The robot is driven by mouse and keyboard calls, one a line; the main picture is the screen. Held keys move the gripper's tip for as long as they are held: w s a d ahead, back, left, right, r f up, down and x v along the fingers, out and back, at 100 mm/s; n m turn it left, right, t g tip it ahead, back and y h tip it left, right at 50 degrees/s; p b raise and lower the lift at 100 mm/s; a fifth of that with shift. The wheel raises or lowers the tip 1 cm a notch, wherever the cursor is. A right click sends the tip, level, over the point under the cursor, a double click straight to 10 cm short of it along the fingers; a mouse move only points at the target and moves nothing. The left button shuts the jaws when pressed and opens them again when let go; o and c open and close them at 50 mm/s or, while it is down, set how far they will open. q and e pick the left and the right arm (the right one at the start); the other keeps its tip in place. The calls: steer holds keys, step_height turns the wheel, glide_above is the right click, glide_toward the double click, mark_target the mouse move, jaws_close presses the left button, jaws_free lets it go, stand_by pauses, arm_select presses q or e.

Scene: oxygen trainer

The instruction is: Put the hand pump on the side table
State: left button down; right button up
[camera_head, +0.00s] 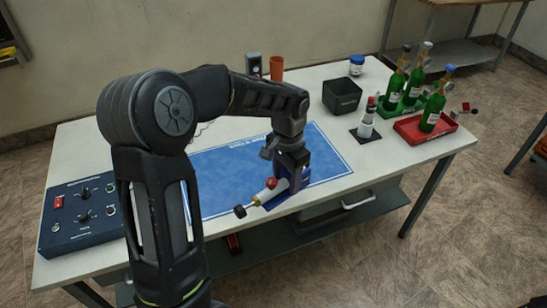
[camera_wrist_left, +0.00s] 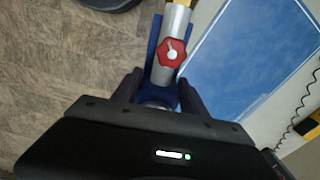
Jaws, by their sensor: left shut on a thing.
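The pump lies slanted in a dark blue holder (camera_head: 304,178) at the front edge of the blue mat (camera_head: 230,178). In the left wrist view the pump (camera_wrist_left: 176,28) runs up from between the fingers (camera_wrist_left: 158,92), with blue holder walls beside it. I cannot tell whether it touches the holder. A grey metal table (camera_head: 440,52) stands at the back right. My right gripper is out of view.
The workbench (camera_head: 75,155) carries a control box (camera_head: 82,212) at left. A black bin (camera_head: 342,95), a white-bodied item (camera_head: 367,118) and green bottles in green and red trays (camera_head: 425,127) stand at right. Another table's edge (camera_head: 530,140) shows at far right. Floor between is clear.

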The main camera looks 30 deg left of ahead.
arm_select(q)
steer(key=d+f+n+b, duration=0.1)
steer(key=d+f+b, duration=0.4)
steer(key=f, duration=0.6)
steer(key=d+f+n+b, duration=0.2)
steer(key=d+f+b, duration=0.3)
steer(key=f, duration=0.7)
steer(key=shift+w+f+n, duration=0.15)
steer(key=shift+f+n, duration=0.05)
steer(key=shift+n, duration=0.1)
